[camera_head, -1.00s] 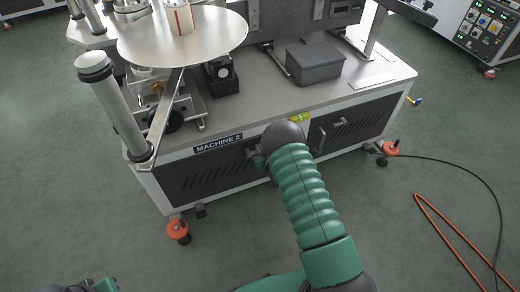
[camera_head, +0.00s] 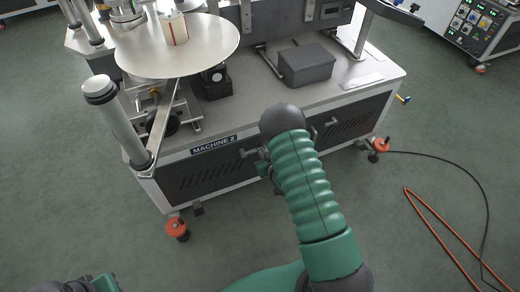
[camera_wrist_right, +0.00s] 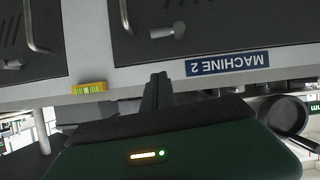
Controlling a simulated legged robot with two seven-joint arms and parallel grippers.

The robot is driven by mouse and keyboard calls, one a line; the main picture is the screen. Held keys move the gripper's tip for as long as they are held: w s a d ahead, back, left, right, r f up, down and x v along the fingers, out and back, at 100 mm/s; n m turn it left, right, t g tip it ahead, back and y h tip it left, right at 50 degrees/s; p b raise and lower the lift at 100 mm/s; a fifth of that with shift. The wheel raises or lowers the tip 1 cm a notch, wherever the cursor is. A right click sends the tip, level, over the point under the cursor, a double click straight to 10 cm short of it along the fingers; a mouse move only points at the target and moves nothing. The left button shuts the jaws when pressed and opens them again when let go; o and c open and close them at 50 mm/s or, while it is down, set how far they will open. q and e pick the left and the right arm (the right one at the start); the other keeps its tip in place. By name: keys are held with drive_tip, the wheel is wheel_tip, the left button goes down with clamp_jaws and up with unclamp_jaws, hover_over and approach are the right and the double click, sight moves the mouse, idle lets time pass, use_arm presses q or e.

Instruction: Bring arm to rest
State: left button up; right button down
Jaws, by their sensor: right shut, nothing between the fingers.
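My right arm (camera_head: 308,190), with a ribbed green sleeve and a dark rounded wrist, reaches up from the bottom of the head view. It is in front of the machine marked MACHINE 2 (camera_head: 228,130). My right gripper (camera_head: 252,155) shows small at the left of the wrist, partly hidden by it. In the right wrist view the gripper's dark fingers (camera_wrist_right: 157,91) are together and empty, in front of the machine's pale edge beside the blue label (camera_wrist_right: 227,63). A piece of my left arm shows at the bottom left of the head view; its gripper is out of frame.
The machine top holds a round disc (camera_head: 205,52), a grey box (camera_head: 306,65) and a slanted roller (camera_head: 118,120). Door handles (camera_wrist_right: 36,28) and a yellow level (camera_wrist_right: 89,88) are close in the wrist view. An orange cable (camera_head: 440,225) lies on the open floor at right.

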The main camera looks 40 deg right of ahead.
drive_tip(key=shift+d, duration=0.1)
drive_tip(key=s+a+r+g+y, duration=0.2)
drive_tip(key=a+r+g, duration=0.2)
drive_tip(key=a+r, duration=0.45)
drive_tip(key=s+a+r+n+g+y, duration=0.1)
drive_tip(key=s+a+r+g, duration=0.2)
drive_tip(key=s+a, duration=0.45)
drive_tip(key=s+a+r+n+g+y, duration=0.1)
drive_tip(key=s+a+r+g, duration=0.3)
drive_tip(key=s, duration=0.6)
wheel_tip(320, 180, up, 20)
drive_tip(key=a+t+p, duration=0.1)
drive_tip(key=p, duration=2)
drive_tip(key=shift+s, duration=0.35)
